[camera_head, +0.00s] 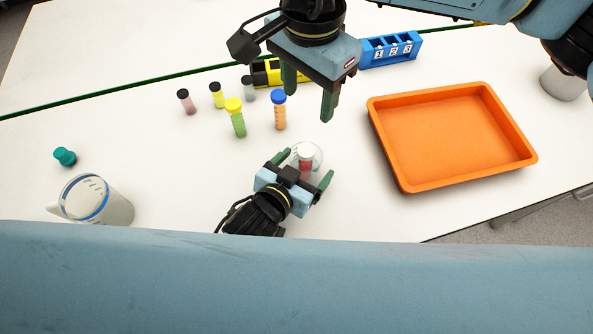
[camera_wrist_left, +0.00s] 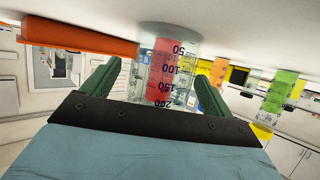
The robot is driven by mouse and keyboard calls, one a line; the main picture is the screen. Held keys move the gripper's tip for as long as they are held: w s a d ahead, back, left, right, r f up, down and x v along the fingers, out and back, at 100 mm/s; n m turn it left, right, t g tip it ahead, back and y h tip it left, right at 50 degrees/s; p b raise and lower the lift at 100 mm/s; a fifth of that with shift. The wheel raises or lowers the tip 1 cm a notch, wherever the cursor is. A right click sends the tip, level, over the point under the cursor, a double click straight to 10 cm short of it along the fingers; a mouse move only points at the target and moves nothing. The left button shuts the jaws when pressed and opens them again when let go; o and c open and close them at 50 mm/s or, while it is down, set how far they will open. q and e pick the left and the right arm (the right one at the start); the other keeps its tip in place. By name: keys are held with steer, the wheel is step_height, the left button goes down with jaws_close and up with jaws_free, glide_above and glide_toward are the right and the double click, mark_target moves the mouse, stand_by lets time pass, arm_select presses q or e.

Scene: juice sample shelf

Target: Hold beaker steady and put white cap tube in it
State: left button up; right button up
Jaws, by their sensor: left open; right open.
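The clear beaker (camera_head: 318,157) stands on the table in front of my left gripper. The white cap tube (camera_head: 306,154), with red contents, is inside the beaker. In the left wrist view the graduated beaker (camera_wrist_left: 187,75) appears upside down with the red tube (camera_wrist_left: 163,72) within its wall. My left gripper (camera_head: 305,168) is open, its green fingers on either side of the beaker's near part; I cannot tell whether they touch it. My right gripper (camera_head: 309,106) is open and empty, above and behind the beaker, apart from the tube.
Several capped tubes, including a yellow-capped one (camera_head: 236,118) and a blue-capped one (camera_head: 279,112), stand behind left. An orange tray (camera_head: 403,181) lies right. A blue numbered rack (camera_head: 408,48) is at the back. A large jug (camera_head: 118,208) and teal stopper (camera_head: 65,156) are left.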

arm_select(q)
steer(key=v, duration=1.2)
